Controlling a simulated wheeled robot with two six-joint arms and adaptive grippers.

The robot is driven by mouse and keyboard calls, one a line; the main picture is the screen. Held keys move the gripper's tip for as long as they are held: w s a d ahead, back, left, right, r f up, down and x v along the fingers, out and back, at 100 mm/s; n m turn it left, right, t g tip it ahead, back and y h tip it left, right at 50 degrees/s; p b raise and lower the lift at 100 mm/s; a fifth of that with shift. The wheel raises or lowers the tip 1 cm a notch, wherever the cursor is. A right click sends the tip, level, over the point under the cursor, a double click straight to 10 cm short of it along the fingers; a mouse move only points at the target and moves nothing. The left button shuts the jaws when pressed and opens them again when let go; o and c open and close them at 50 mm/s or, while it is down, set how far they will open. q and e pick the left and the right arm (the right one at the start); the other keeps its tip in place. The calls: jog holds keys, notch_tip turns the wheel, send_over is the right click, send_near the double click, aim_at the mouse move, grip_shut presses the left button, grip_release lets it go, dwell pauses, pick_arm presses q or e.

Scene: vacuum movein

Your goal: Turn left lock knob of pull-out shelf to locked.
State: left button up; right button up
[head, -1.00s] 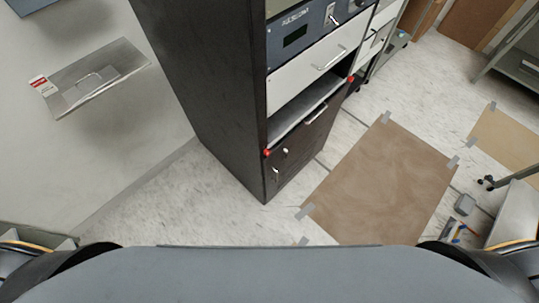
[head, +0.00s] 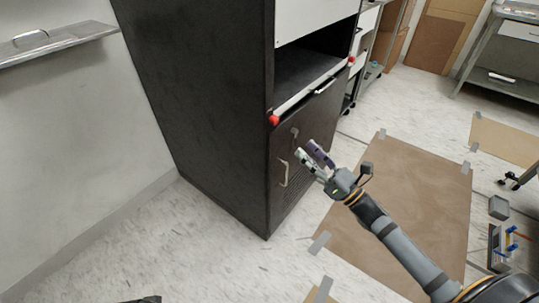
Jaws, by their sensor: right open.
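The pull-out shelf (head: 305,92) sits in an opening of the tall black cabinet, its pale front edge facing right. A red lock knob (head: 274,120) is at its near left end, and another red knob (head: 350,61) is at its far right end. Which way the knobs are turned is too small to tell. My right gripper (head: 308,155) is open and empty, in front of the lower cabinet door, below and to the right of the near left knob and apart from it. My left gripper is not in view.
The black cabinet (head: 200,90) has a lower door with a handle (head: 284,172). Brown sheets (head: 405,205) are taped to the floor at the right. A wall-mounted metal ledge (head: 60,42) is at the left. The floor left of the cabinet is clear.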

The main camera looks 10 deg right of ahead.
aim_at(277, 122)
jog(key=shift+n, duration=0.3)
jog(key=x, duration=0.6)
jog(key=p+x, duration=0.1)
jog(key=x, duration=0.3)
jog(key=shift+s+a+r, duration=0.15)
jog(key=shift+s+r, duration=0.15)
jog(key=shift+r, duration=0.1)
jog(key=shift+w+a, duration=0.25)
jog(key=shift+w, duration=0.05)
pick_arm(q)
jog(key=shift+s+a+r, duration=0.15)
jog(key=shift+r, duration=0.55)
pick_arm(e)
grip_shut()
